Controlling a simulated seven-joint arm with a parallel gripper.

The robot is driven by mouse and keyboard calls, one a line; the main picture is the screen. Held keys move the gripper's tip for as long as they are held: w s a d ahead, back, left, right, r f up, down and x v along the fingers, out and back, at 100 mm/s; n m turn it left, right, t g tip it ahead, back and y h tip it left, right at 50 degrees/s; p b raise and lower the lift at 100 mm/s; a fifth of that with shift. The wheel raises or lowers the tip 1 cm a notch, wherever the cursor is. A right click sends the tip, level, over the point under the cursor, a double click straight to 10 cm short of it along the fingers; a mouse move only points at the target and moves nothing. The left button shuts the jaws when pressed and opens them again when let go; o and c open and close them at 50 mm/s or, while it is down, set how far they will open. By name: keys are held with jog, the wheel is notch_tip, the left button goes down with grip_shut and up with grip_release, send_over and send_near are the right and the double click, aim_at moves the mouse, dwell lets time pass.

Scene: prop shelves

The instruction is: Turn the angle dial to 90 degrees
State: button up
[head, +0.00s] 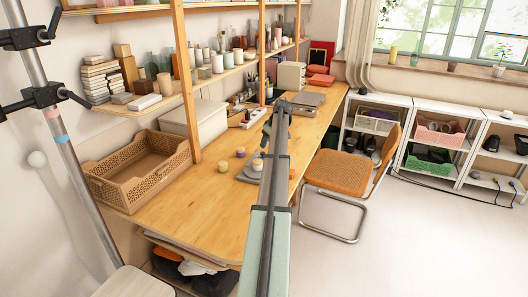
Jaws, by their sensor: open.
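My arm reaches from the bottom middle of the head view over the wooden desk (180,215). A small dark grey part at its far end, which looks like my gripper (264,142), hangs just left of the arm above the desk. Its fingers are too small to make out clearly, and I see nothing held in them. A grey plate (245,175) lies on the desk below, partly hidden by my arm. Small round yellowish and purple pieces (240,152) sit beside it. I cannot make out an angle dial or any degree marks.
A woven tray (140,180) and a pale box (193,118) stand at the desk's left. Shelves (225,75) with jars and bottles rise behind. A metal stand (62,140) with clamps is at far left. An orange chair (338,172) stands right of the desk. The front desk area is clear.

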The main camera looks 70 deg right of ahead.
aim_at(263, 153)
jog(key=x, duration=0.6)
jog(key=shift+w+d+f, duration=0.1)
jog(key=shift+w+f, duration=0.1)
jog(key=shift+f, duration=0.1)
jog(key=shift+c, duration=0.3)
grip_shut()
